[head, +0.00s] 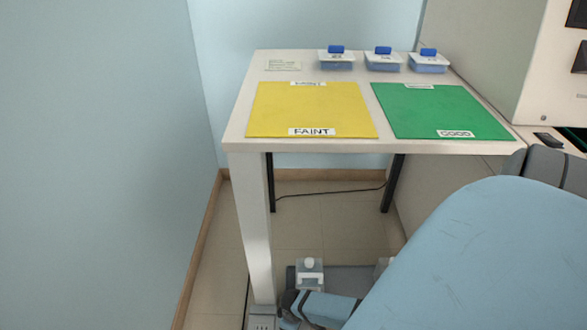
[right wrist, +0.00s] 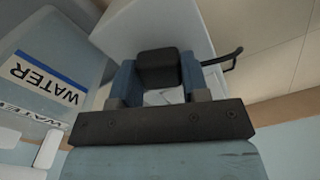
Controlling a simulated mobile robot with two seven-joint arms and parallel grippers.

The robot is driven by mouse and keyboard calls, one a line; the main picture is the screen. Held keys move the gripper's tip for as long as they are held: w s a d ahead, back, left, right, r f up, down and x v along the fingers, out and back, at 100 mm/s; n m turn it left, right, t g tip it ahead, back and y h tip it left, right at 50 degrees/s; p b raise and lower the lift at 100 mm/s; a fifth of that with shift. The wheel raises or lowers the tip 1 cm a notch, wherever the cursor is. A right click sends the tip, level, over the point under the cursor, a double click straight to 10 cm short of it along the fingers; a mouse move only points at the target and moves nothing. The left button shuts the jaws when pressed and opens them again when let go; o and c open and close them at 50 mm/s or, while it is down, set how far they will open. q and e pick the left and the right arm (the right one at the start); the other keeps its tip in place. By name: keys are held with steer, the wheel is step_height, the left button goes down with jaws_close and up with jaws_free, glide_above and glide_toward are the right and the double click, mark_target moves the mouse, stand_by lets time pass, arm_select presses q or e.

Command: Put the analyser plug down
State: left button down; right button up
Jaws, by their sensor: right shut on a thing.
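The analyser plug (right wrist: 158,68) is a black block between the blue fingers of my right gripper (right wrist: 158,82) in the right wrist view. The gripper is shut on it, and a short black cable (right wrist: 228,60) sticks out to the right. In the head view a large light-blue part of my arm (head: 485,260) fills the lower right, and I cannot make out the plug there. My left gripper is in neither view.
A black cable (head: 330,191) lies on the floor below. Containers labelled WATER (right wrist: 48,80) stand left in the wrist view.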

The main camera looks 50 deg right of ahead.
steer(key=shift+f, duration=0.5)
steer(key=o, duration=1.2)
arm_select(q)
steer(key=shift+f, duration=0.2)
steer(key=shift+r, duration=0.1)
arm_select(e)
steer(key=shift+r, duration=0.5)
steer(key=shift+r+p, duration=0.65)
steer(key=shift+r, duration=0.25)
step_height(320, 180, up, 6)
steer(key=p, duration=0.3)
steer(key=shift+f, duration=0.1)
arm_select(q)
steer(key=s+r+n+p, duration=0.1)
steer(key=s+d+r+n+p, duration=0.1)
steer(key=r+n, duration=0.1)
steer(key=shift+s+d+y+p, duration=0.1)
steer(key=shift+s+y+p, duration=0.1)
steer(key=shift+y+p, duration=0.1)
arm_select(e)
step_height(320, 180, up, 4)
steer(key=shift+r, duration=0.25)
